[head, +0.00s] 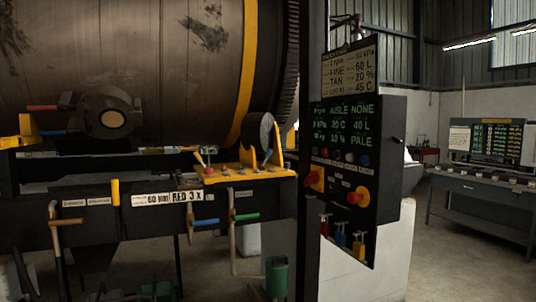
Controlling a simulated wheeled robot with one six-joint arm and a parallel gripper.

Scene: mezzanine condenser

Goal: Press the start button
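A dark control panel (388,150) hangs at the right of centre in the head view, turned at an angle. Its upper part is a screen (343,122) with green text. Lower down are a red knob on yellow (314,179) and another red knob on yellow (357,197). My gripper is not in view.
A large dark drum (130,50) with a yellow band fills the left. Pipes and levers with coloured handles, such as a green one (246,217), stick out below it. A dark post (310,120) stands beside the panel. A console desk (480,195) stands far right; open floor lies before it.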

